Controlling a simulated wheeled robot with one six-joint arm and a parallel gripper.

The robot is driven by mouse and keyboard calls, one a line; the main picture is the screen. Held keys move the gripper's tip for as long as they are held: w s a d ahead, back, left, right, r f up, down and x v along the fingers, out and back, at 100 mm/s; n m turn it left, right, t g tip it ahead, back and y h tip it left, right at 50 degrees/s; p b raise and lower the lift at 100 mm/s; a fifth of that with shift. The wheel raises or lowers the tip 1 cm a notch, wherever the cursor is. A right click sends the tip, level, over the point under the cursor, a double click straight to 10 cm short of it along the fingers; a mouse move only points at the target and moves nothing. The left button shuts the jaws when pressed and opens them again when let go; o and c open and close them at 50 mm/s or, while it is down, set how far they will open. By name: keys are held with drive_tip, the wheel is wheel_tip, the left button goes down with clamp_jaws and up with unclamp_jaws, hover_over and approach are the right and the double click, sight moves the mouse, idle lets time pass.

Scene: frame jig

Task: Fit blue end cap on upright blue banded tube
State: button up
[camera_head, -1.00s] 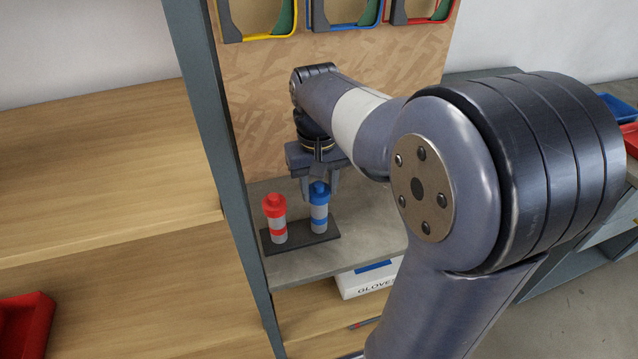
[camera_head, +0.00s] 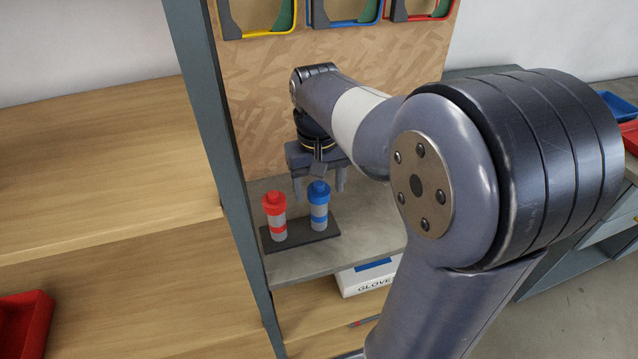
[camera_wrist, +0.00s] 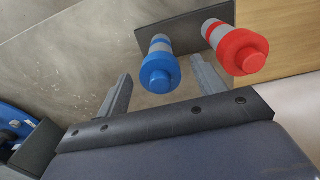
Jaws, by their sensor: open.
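The blue end cap (camera_head: 318,189) sits on top of the upright blue banded tube (camera_head: 319,217), which stands on a dark base plate (camera_head: 302,238). The cap looks level and seated; its blue top also shows in the wrist view (camera_wrist: 158,73), with the grey and blue of the tube (camera_wrist: 160,43) behind it. My gripper (camera_head: 319,190) is open and empty, with its fingers apart. In the wrist view its two fingertips (camera_wrist: 160,75) lie to either side of the blue cap, and no contact shows.
A red-banded tube with a red cap (camera_head: 274,204) stands on the same plate, just left of the blue one. A grey upright post (camera_head: 215,140) rises at the left. A white glove box (camera_head: 368,280) lies on the shelf below. The grey shelf (camera_head: 375,225) is clear on the right.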

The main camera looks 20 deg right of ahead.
wheel_tip(320, 180, up, 11)
drive_tip(key=shift+p, duration=0.3)
drive_tip(key=shift+a+f, duration=0.1)
drive_tip(key=shift+f, duration=0.05)
idle(0.3)
wheel_tip(320, 180, down, 11)
drive_tip(key=shift+r, duration=0.4)
drive_tip(key=shift+b, duration=0.3)
